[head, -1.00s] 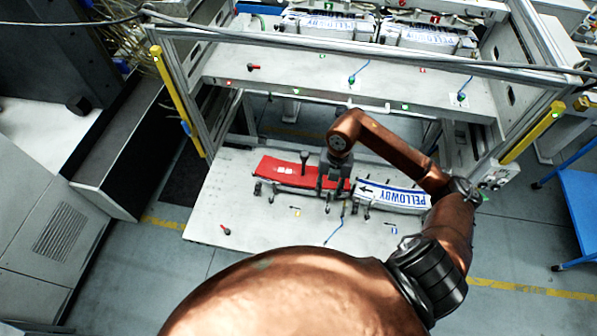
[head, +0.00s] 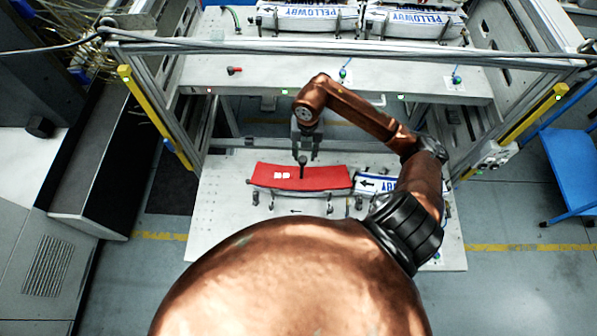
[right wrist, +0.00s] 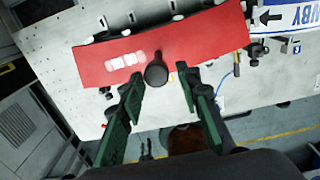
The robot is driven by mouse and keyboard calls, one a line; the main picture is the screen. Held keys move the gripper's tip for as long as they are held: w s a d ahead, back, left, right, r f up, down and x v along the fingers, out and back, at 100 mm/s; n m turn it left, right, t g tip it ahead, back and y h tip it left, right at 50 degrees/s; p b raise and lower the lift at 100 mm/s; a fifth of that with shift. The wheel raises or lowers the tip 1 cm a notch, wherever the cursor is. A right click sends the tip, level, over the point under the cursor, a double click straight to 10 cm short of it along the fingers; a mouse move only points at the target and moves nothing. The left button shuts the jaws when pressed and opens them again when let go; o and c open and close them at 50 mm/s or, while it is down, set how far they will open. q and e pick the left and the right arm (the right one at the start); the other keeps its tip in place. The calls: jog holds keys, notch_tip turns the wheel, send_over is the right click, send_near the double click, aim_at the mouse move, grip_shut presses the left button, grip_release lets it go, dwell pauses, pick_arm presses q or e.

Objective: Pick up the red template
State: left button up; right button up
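The red template (head: 325,180) is a long, slightly curved red plate with white markings and a dark upright knob (head: 302,168) near its middle. It lies on fixtures on the lower shelf. My right gripper (head: 304,148) is at the knob, by the far side of the template. In the right wrist view, the red template (right wrist: 215,35) spans the upper middle, and the round top of its knob (right wrist: 155,75) shows between the spread green fingers of my right gripper (right wrist: 160,82). The fingers are apart and empty. My left gripper is not in view.
A white-and-blue lettered label (head: 372,184) lies just right of the template, partly behind my right arm. The upper shelf (head: 300,72) overhangs behind, with more labels on top. Yellow-marked frame posts (head: 153,115) stand at both sides. The lower shelf's left part (head: 220,200) is mostly clear.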

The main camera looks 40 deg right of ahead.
aim_at(304, 161)
jog(key=f, duration=0.2)
jog(key=a+f, duration=0.1)
jog(key=shift+s+f+p, duration=0.25)
jog(key=shift+p, duration=0.1)
jog(key=f, duration=0.1)
jog(key=w+f, duration=0.1)
jog(key=f, duration=0.1)
jog(key=shift+d+f+p, duration=0.1)
jog(key=shift+f+p, duration=0.2)
jog(key=shift+f, duration=0.1)
jog(key=shift+s+d+f, duration=0.15)
jog(key=shift+s+f, duration=0.15)
jog(key=shift+f, duration=0.25)
jog(key=f+p, duration=0.1)
jog(key=f, duration=0.2)
jog(key=shift+w+f, duration=0.2)
jog(key=shift+f, duration=0.4)
grip_shut()
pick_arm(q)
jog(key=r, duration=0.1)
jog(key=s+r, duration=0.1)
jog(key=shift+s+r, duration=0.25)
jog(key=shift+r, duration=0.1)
